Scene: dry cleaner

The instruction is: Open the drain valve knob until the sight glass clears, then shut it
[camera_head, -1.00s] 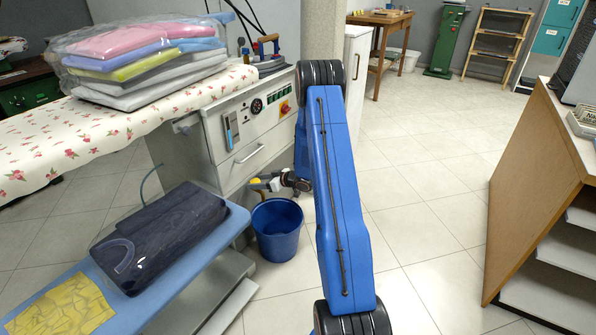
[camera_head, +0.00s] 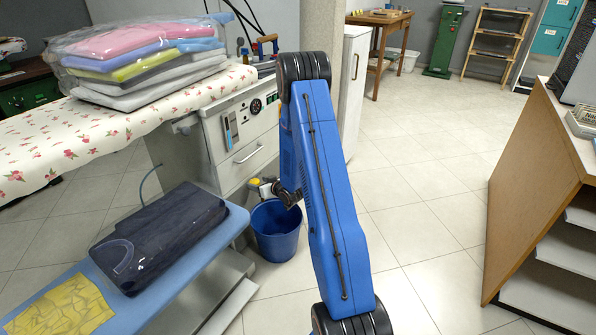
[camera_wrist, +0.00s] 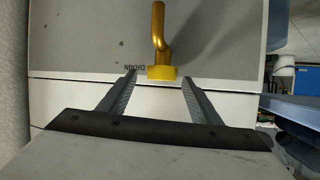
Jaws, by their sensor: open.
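The yellow drain knob (camera_head: 253,183) is low at the right side of the steel cabinet, above a blue bucket (camera_head: 276,240). In the wrist view the yellow knob (camera_wrist: 161,73) sits at the end of a bent brass pipe (camera_wrist: 158,25), beside an upside-down "DRAIN" label. My gripper (camera_wrist: 158,77) is open, its fingertips on either side of the knob, with visible gaps. My gripper also shows in the head view (camera_head: 270,187), partly hidden by my arm. A narrow vertical glass (camera_head: 231,128) on the cabinet front may be the sight glass; its contents are too small to tell.
An ironing board with bagged folded clothes (camera_head: 140,55) stands at left. A lower blue board (camera_head: 100,270) holds a dark folded garment (camera_head: 160,235). A wooden counter (camera_head: 535,190) stands at right. The tiled floor between is clear.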

